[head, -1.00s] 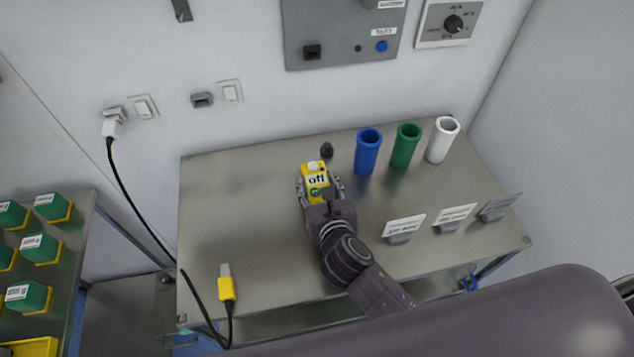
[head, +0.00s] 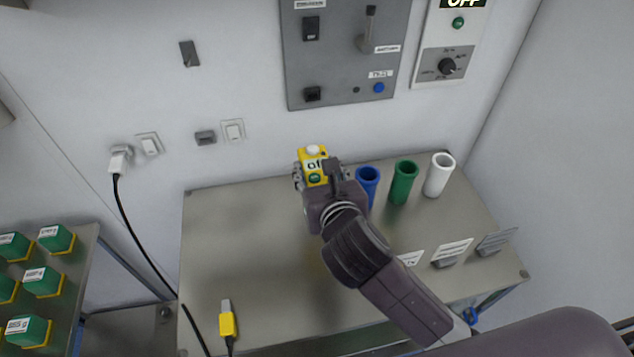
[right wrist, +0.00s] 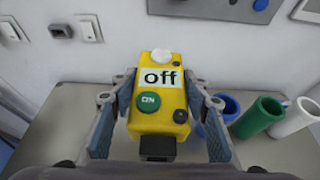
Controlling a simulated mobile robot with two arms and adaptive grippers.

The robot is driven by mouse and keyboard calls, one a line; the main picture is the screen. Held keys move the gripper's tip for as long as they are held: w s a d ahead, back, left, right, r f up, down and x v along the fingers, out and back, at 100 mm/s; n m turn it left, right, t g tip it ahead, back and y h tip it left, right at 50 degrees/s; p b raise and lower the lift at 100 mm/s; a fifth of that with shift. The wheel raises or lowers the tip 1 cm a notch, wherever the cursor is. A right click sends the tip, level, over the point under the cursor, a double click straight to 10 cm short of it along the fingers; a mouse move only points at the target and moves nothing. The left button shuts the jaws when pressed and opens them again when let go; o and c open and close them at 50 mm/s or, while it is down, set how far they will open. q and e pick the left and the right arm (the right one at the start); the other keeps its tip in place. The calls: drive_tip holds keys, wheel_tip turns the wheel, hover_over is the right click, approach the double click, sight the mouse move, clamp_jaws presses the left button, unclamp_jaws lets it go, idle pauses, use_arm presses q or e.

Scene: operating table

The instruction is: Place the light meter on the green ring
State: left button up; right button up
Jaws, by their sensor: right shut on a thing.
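The light meter, a yellow box (head: 313,166) with a white "off" display, a green button and a pale dome on top, is in my right gripper (head: 316,174). The right wrist view shows the meter (right wrist: 160,108) upright between the two fingers (right wrist: 159,92), one on each side. In the head view it appears raised above the table's back edge, before the wall. A green open-topped tube (head: 403,184) stands right of it; I cannot tell whether its rim is the green ring. My left gripper is not in view.
A blue tube (head: 367,184) and a white tube (head: 438,176) flank the green one on the metal table (head: 250,245). Label stands (head: 452,252) are in front of them. A yellow plug (head: 228,322) lies front left. The table's left half is mostly clear.

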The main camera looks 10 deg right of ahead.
drive_tip(key=shift+r, duration=1.05)
